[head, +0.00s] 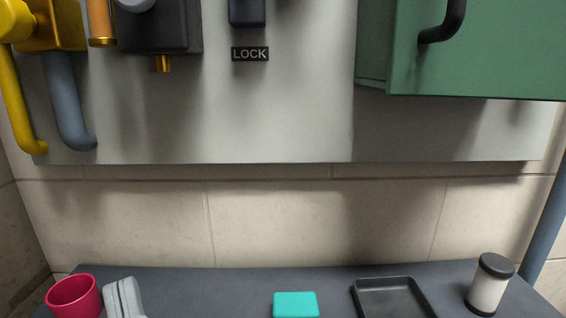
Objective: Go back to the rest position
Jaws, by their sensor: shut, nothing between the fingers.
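My gripper is not in the head view, and no part of my arm shows. The task names no object. The head view faces a grey wall panel (290,120) above a dark bench (210,285). How my arm stands relative to these cannot be seen.
A green cabinet (490,60) with a black handle (446,25) juts out at upper right. Yellow and grey pipes (68,100) hang at left. A red cup (73,297), teal block (296,304), black tray (393,299) and lidded jar (490,285) stand on the bench.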

